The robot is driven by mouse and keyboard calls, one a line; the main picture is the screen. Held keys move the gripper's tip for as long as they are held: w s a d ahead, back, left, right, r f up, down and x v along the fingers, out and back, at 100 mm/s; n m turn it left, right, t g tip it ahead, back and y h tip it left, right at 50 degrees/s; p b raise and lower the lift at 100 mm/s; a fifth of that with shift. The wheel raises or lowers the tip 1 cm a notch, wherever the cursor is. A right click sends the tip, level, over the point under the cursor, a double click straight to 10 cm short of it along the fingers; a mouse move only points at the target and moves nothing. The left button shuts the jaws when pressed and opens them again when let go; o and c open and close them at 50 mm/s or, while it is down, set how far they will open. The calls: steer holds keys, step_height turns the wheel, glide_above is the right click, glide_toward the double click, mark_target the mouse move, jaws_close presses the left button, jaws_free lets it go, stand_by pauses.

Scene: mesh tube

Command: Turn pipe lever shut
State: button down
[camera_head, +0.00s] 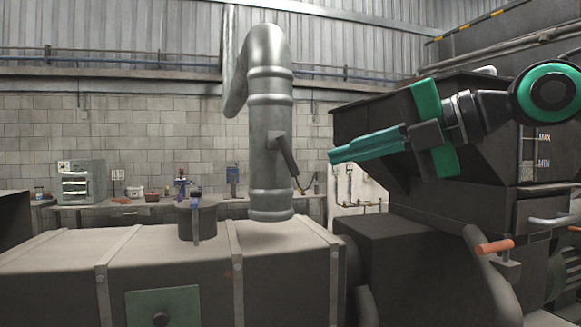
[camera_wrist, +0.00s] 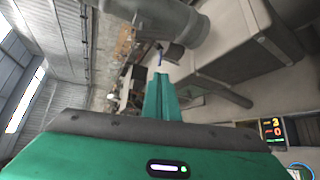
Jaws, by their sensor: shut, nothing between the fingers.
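The grey metal pipe (camera_head: 270,110) rises from above the long box and bends over at its top. Its lever (camera_head: 286,155) is a dark bar on the pipe's right side, slanting down and to the right. My gripper (camera_head: 333,156), with green fingers, is shut and empty. It points left, its tips appearing a little right of the lever, with a gap in the picture. In the wrist view the closed fingers (camera_wrist: 158,90) point towards the pipe area, with a grey pipe (camera_wrist: 160,14) at the top. I cannot make out the lever clearly there.
The long dark box (camera_head: 60,265) lies below the pipe, with a short dark canister (camera_head: 198,222) on it. A dark hopper machine (camera_head: 450,220) stands at right, behind my arm, with an orange handle (camera_head: 494,246). A workbench (camera_head: 110,204) runs along the back wall.

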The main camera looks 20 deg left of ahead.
mark_target(294, 168)
steer(key=w+a+f, duration=0.2)
steer(key=w+a, duration=0.4)
steer(key=a, duration=0.3)
steer(key=shift+w+a+n, duration=0.15)
steer(key=shift+w+n, duration=0.15)
steer(key=shift+w+r, duration=0.1)
steer(key=shift+r, duration=0.1)
stand_by(0.4)
